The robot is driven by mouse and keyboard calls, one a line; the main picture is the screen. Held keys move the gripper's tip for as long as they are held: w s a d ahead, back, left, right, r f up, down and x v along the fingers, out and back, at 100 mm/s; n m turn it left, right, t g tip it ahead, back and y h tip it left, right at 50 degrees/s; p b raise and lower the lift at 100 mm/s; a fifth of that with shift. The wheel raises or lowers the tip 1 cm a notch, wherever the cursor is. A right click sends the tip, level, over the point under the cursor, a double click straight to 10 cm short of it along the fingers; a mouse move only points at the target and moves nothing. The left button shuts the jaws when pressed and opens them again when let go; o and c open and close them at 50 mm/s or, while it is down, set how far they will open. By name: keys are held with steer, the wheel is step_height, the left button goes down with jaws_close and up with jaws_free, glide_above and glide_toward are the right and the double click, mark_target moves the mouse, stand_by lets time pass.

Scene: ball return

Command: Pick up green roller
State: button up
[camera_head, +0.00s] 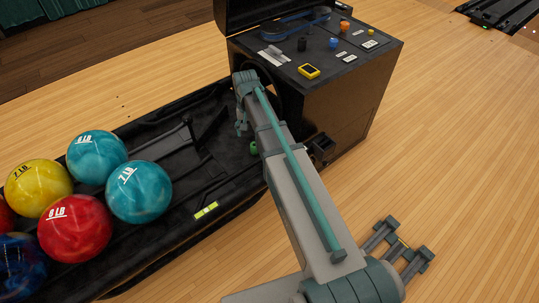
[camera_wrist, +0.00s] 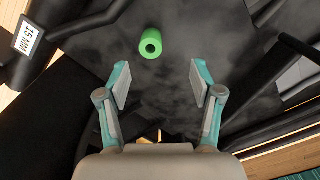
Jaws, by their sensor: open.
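The green roller (camera_wrist: 151,43) is a short bright green cylinder with a dark hole in its end. In the wrist view it lies on the dark, scuffed floor of the ball return, beyond my fingertips and slightly left of the middle between them. In the head view only a small part of the green roller (camera_head: 253,148) shows beside my arm, which may hide the rest. My gripper (camera_wrist: 160,82) is open and empty, its two fingers apart and not touching the roller. In the head view my gripper (camera_head: 241,126) hangs over the tray, left of the roller.
Several bowling balls, including a teal one (camera_head: 139,192) and a red one (camera_head: 75,228), sit at the left of the black ball return (camera_head: 160,240). A dark machine housing (camera_head: 330,95) with small items on top stands behind my arm. Dark bars flank the roller.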

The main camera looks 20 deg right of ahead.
steer(key=d, duration=0.2)
steer(key=b, duration=0.2)
glide_above(255, 146)
steer(key=f, duration=0.5)
steer(key=shift+s+a+f, duration=0.1)
steer(key=shift+a+f, duration=0.1)
steer(key=shift+f, duration=0.1)
step_height(255, 146, down, 5)
steer(key=shift+d+f+b, duration=0.1)
steer(key=shift+b, duration=0.8)
steer(key=c, duration=1.2)
